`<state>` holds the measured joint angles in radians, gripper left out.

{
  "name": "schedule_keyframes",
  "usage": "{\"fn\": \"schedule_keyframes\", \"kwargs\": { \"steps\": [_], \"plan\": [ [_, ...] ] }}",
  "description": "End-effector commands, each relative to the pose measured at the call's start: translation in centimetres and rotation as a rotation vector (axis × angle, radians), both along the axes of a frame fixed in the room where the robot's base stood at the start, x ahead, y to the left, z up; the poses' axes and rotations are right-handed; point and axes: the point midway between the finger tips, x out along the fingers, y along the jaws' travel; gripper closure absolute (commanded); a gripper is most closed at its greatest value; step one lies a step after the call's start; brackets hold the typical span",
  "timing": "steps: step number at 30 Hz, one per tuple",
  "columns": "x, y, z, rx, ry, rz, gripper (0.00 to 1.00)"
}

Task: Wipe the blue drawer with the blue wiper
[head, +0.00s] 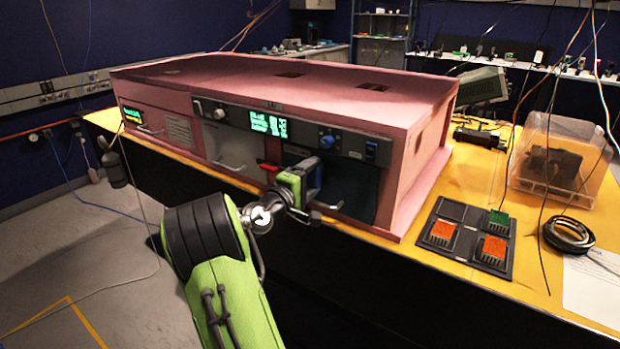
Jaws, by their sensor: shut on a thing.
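The blue drawer (352,190) is the dark blue front panel at the right end of the pink foam enclosure's (400,150) front, with a handle (326,204) low on it. My gripper (303,184) is in front of the drawer's left part and covers some of it.
A grey drawer (230,150) and a red lever (269,167) are left of my gripper. Knobs and a green display (268,124) sit above. A tray with orange and green blocks (452,262), a cable coil (568,236) and a clear box (560,155) stand right on the yellow tabletop.

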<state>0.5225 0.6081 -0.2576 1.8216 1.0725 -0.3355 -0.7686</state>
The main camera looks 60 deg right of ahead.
Motion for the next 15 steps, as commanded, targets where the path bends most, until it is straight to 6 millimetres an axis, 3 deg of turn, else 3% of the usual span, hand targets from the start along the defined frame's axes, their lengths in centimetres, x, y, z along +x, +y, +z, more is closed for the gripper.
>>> {"fn": "schedule_keyframes", "kwargs": {
  "steps": [8, 15],
  "plan": [
    [-0.4, -0.3, 0.0, -0.002, 0.000, -0.001, 0.54],
    [-2.8, 0.2, -0.1, -0.001, 0.000, -0.001, 0.54]
  ]
}}
